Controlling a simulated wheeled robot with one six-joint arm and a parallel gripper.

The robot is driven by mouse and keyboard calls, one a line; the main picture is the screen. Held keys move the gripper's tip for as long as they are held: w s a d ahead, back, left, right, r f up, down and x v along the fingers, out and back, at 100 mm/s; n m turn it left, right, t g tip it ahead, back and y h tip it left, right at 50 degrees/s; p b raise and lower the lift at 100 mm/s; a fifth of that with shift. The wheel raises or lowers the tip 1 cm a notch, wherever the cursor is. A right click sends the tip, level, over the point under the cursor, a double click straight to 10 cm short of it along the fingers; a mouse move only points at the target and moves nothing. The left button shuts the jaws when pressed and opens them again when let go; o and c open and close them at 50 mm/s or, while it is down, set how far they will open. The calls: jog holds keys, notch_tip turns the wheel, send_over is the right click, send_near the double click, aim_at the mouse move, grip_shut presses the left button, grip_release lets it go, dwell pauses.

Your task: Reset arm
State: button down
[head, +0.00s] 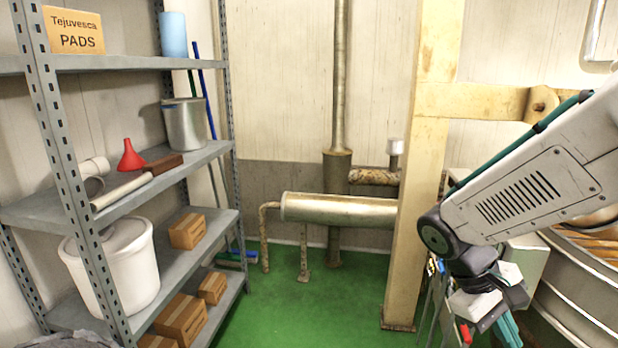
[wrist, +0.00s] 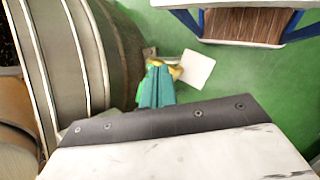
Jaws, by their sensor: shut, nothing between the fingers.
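My gripper (head: 508,331) hangs at the lower right of the head view, below my white arm, with its teal fingers pointing down. In the wrist view its teal fingers (wrist: 157,86) lie side by side, shut, with nothing held between them. The arm is bent and reaches in from the right edge. The large round metal kettle (head: 580,292) stands to the right of the gripper. Its curved side (wrist: 75,70) fills the left of the wrist view.
A grey metal shelf (head: 40,212) at left holds a white bucket (head: 122,272), cardboard boxes (head: 187,231) and a red funnel (head: 131,156). A cream post (head: 407,240) stands left of the arm. Green floor (head: 300,318) is clear in the middle. A wood-topped, blue-legged piece (wrist: 240,24) shows beyond the gripper.

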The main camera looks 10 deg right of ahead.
jog(key=s+a+r+m+t+y, duration=0.2)
jog(key=s+a+r+t+y, duration=0.3)
jog(key=s+a+r, duration=0.2)
jog(key=shift+a+r+m+t+y, duration=0.4)
jog(key=shift+a+r, duration=0.55)
